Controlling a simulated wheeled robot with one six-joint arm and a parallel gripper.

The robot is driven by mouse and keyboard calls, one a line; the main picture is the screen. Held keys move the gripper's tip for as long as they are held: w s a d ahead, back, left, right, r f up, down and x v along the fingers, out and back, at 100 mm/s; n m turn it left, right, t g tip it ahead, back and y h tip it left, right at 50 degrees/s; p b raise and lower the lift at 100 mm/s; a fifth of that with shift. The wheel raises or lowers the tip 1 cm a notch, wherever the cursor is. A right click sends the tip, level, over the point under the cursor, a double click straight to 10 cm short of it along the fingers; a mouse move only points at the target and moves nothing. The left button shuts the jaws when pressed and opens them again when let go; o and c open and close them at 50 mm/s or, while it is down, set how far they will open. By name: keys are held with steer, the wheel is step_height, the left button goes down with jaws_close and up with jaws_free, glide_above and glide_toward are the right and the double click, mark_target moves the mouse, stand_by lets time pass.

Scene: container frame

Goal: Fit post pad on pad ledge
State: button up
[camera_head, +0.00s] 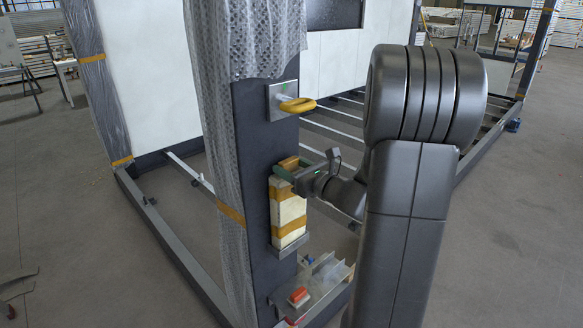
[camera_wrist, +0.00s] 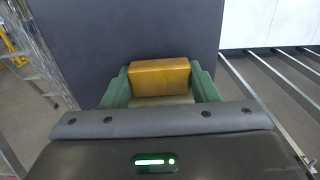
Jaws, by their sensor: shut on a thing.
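The post pad (camera_head: 288,212) is a cream block with orange-brown bands. It stands upright against the dark post (camera_head: 253,160), its lower end at the small grey pad ledge (camera_head: 291,246). I cannot tell whether it rests fully on the ledge. My gripper (camera_head: 284,172) is shut on the pad near its upper end. In the wrist view the pad's orange-brown top (camera_wrist: 160,77) sits between the green fingers of my gripper (camera_wrist: 160,92), close to the post face. The ledge is hidden in the wrist view.
Plastic wrap (camera_head: 222,140) covers the post's left side. A metal tray (camera_head: 318,288) with a red item (camera_head: 299,296) lies below the ledge. Frame rails run behind to the right.

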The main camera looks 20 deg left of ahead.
steer(key=shift+f, duration=0.15)
stand_by(0.4)
steer(key=shift+f+b, duration=0.9)
steer(key=shift+b, duration=0.05)
steer(key=o, duration=1.3)
steer(key=shift+r, duration=0.1)
steer(key=shift+o, duration=0.2)
steer(key=b+v, duration=0.2)
steer(key=v, duration=1.1)
steer(key=shift+s+d, duration=0.15)
steer(key=shift+d, duration=0.2)
steer(key=p+x, duration=0.2)
steer(key=x, duration=1.1)
steer(key=shift+a, duration=0.3)
steer(key=shift+a+r+p, duration=0.15)
steer(key=shift+r+p, duration=0.1)
steer(key=shift+p, duration=0.15)
steer(key=shift+r, duration=0.2)
